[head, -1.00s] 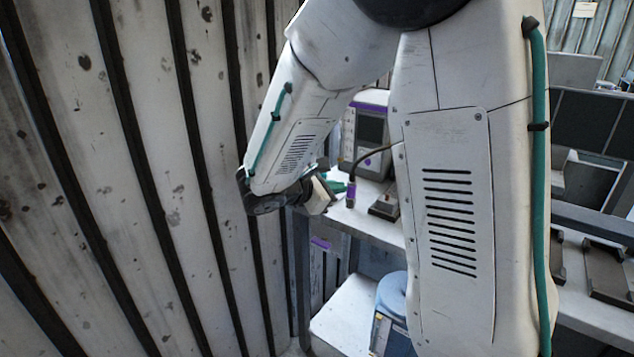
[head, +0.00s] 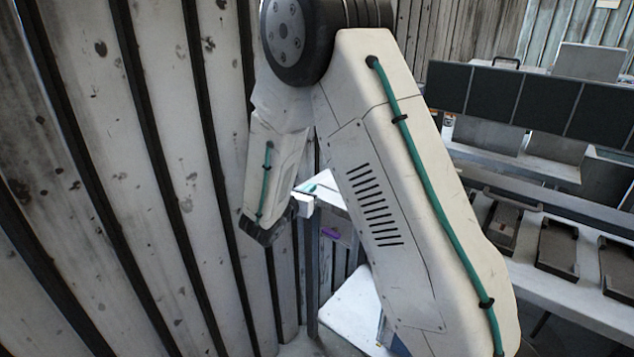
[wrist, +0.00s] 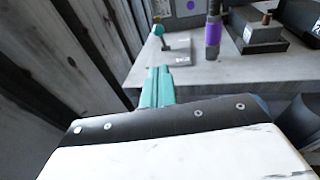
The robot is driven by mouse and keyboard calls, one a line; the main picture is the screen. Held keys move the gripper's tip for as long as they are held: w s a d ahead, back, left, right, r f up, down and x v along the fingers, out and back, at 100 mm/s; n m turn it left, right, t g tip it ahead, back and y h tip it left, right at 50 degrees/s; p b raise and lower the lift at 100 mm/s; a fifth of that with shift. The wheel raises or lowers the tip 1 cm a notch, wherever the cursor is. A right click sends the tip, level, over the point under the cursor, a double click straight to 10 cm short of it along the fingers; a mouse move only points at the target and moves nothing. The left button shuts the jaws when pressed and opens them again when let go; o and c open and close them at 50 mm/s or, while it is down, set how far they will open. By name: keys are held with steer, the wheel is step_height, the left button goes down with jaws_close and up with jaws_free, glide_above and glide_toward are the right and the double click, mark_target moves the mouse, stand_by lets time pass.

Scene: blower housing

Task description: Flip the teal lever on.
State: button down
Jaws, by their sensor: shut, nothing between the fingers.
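The teal lever (wrist: 158,31) shows in the wrist view as a round teal knob on a thin stem. It rises from a small grey base plate (wrist: 176,54) near the left edge of the bench top. The stem leans toward the upper left in this view. My gripper (wrist: 159,72), with teal fingers, is shut and empty. Its tips are just below the base plate in the picture and look apart from the lever. In the head view my arm hides most of this area, and I cannot make out the lever there.
A purple-banded upright cylinder (wrist: 213,35) stands right of the lever. A dark block with a copper-coloured knob (wrist: 256,32) is farther right. A corrugated wall (head: 120,180) runs close along the left. More benches with dark trays (head: 557,246) stand at the right.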

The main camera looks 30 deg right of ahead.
steer(key=x, duration=1.1)
steer(key=shift+d+r, duration=0.2)
steer(key=shift+r, duration=0.15)
steer(key=shift+w+d+r, duration=0.15)
steer(key=shift+w+d, duration=0.25)
steer(key=shift+d, duration=0.2)
steer(key=shift+w+a+r, duration=0.1)
